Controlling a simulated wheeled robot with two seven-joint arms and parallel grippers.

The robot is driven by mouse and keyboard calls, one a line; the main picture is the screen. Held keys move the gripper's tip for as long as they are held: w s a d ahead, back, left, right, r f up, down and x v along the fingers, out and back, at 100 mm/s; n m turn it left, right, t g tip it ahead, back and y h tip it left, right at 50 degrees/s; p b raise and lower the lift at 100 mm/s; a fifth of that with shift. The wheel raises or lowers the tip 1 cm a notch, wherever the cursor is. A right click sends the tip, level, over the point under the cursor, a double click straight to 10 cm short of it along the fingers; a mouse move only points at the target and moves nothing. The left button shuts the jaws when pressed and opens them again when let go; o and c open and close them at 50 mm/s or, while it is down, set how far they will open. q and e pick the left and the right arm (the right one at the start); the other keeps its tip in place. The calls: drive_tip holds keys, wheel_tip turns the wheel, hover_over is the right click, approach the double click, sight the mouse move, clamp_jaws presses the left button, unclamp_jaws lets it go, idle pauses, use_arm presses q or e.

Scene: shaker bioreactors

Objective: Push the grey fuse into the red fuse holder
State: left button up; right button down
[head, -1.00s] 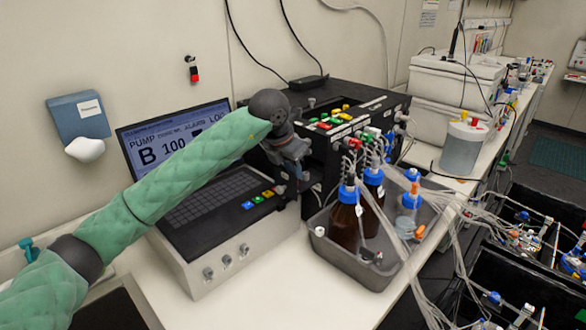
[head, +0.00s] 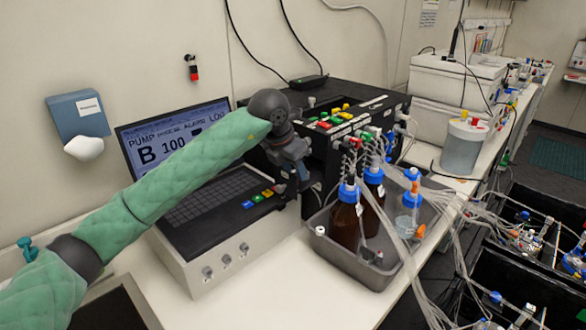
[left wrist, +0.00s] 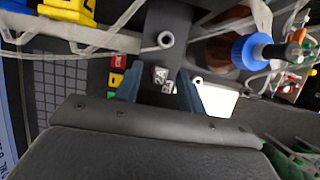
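My left gripper (left wrist: 159,88) points down beside the right end of the keyboard console. Its two blue-grey fingers are apart in the left wrist view; in the head view the gripper (head: 297,180) is mostly hidden by its own wrist. Small grey blocks marked in white, apparently "2A" (left wrist: 161,74), show between and just beyond the fingertips. I cannot tell whether one is the grey fuse or whether a finger touches it. A small red block (left wrist: 118,61) lies left of the fingers; I cannot tell whether it is the red fuse holder. My right gripper is not in view.
The console (head: 215,262) with screen is left of the gripper. A black pump unit (head: 345,100) stands behind. A grey tray (head: 370,268) with brown bottles (head: 344,228) and loose tubes is close on the right. Bare bench shows in front.

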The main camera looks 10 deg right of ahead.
sight(285, 184)
use_arm(q)
drive_tip(key=b+v, duration=0.2)
drive_tip(key=v, duration=0.5)
drive_tip(key=shift+r+b, duration=0.4)
